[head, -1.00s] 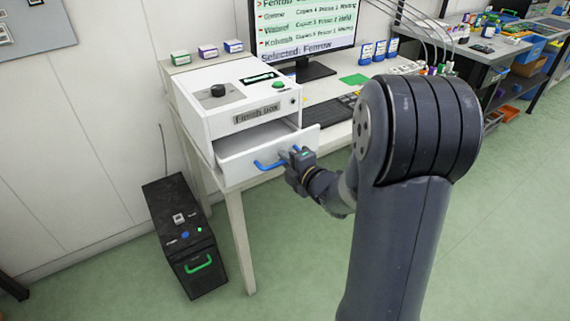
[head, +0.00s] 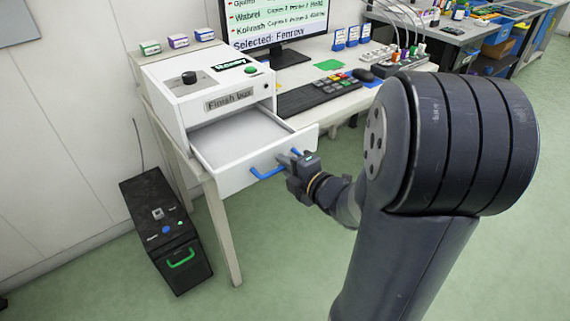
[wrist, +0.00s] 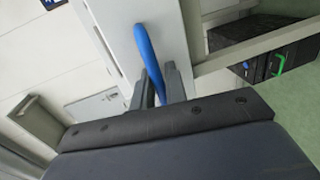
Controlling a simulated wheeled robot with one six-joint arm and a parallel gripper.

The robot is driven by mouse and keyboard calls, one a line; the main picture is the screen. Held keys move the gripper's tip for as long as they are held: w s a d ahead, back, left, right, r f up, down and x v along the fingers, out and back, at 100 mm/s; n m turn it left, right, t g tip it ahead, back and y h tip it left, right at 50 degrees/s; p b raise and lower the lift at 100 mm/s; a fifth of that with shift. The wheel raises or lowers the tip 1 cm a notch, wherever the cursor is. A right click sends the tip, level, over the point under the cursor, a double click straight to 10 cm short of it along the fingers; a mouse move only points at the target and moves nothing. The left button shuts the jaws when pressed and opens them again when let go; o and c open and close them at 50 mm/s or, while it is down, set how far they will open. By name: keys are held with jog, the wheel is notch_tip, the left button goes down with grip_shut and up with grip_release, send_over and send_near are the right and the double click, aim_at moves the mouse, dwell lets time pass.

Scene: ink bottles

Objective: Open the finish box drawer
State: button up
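The finish box (head: 222,92) is a white box with a black knob and a "Finish box" label, standing on the left end of the desk. Its white drawer (head: 244,172) is pulled well out, and its inside looks empty. A blue bar handle (head: 268,172) is on the drawer front. My gripper (head: 297,160) is at the right part of this handle. In the wrist view the two fingers (wrist: 160,88) are on either side of the blue handle (wrist: 148,55), close around it. Their exact contact is partly hidden.
A black computer tower (head: 166,232) with a green handle stands on the floor left of the desk leg. A keyboard (head: 316,94) and a monitor (head: 275,25) are right of the box. Small boxes (head: 178,41) line the wall behind it. Floor before the drawer is clear.

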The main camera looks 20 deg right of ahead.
jog(key=shift+o, duration=1.4)
jog(key=p+v, duration=0.2)
jog(key=v, duration=0.9)
jog(key=shift+w, duration=0.2)
jog(key=shift+b+x, duration=1)
jog(key=shift+x, duration=4.35)
